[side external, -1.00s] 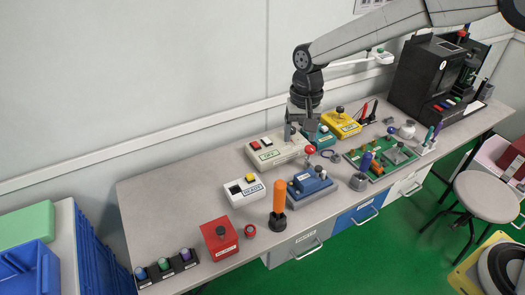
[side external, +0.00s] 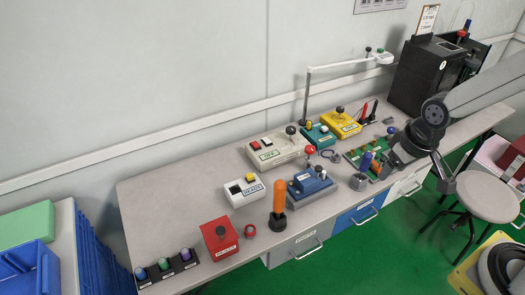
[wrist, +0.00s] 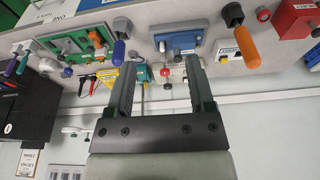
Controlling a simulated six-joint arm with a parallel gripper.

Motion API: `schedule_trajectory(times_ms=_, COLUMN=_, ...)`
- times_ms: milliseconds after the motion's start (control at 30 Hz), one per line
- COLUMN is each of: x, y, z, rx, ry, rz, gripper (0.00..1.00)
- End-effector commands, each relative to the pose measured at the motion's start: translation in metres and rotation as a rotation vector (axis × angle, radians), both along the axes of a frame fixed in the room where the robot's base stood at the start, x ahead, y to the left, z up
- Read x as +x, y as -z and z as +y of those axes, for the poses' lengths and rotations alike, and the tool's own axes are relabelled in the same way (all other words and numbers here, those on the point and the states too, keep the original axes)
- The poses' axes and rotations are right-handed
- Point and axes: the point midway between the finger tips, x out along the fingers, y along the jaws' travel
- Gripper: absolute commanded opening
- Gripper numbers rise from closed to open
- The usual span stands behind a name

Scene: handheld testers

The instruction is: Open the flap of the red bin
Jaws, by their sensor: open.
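A red bin-like container (side external: 490,158) stands at the right edge in the side view, beyond the stool and partly cut off. I cannot make out a flap on it. A red box (side external: 219,239) with a dark knob and a label sits on the bench at the front left; it also shows at the top right of the wrist view (wrist: 293,20). My gripper (side external: 418,174) is over the bench's front edge at the right, left of the stool and apart from both red things. In the wrist view my gripper (wrist: 161,65) is open, with nothing between its fingers.
A blue tester (side external: 311,186), a green circuit board (side external: 365,157) and an orange-handled tool (side external: 279,196) stand on the bench. A round stool (side external: 487,195) is on the green floor. A black machine (side external: 418,75) stands at the back right.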

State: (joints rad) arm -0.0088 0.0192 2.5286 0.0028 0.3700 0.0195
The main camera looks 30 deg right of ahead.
Motion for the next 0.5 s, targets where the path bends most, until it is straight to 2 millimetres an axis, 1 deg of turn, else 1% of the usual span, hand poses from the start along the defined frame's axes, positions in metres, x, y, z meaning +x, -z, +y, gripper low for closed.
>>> schedule_trajectory(times_ms=33, x=-0.0042, y=0.0006, z=-0.0016, rx=-0.003, ry=-0.004, rz=-0.004, gripper=0.69)
schedule_trajectory(times_ms=167, x=-0.0084, y=0.0018, z=-0.0031, rx=-0.006, ry=-0.014, rz=-0.009, gripper=0.69)
schedule_trajectory(times_ms=200, x=-0.0086, y=0.0019, z=-0.0031, rx=-0.006, ry=-0.014, rz=-0.009, gripper=0.66)
schedule_trajectory(times_ms=267, x=-0.0085, y=0.0019, z=-0.003, rx=-0.008, ry=-0.016, rz=-0.008, gripper=0.47)
schedule_trajectory(times_ms=300, x=-0.0084, y=0.0021, z=-0.0026, rx=-0.009, ry=-0.021, rz=-0.007, gripper=0.34)
schedule_trajectory(times_ms=367, x=-0.0082, y=0.0028, z=-0.0014, rx=-0.014, ry=-0.036, rz=-0.003, gripper=0.15)
schedule_trajectory(times_ms=400, x=-0.008, y=0.0035, z=-0.0002, rx=-0.02, ry=-0.053, rz=0.001, gripper=0.02)
schedule_trajectory(times_ms=433, x=-0.0078, y=0.0041, z=0.0008, rx=-0.026, ry=-0.071, rz=0.005, gripper=0.0)
schedule_trajectory(times_ms=500, x=-0.0073, y=0.0066, z=0.0041, rx=-0.047, ry=-0.127, rz=0.018, gripper=0.0)
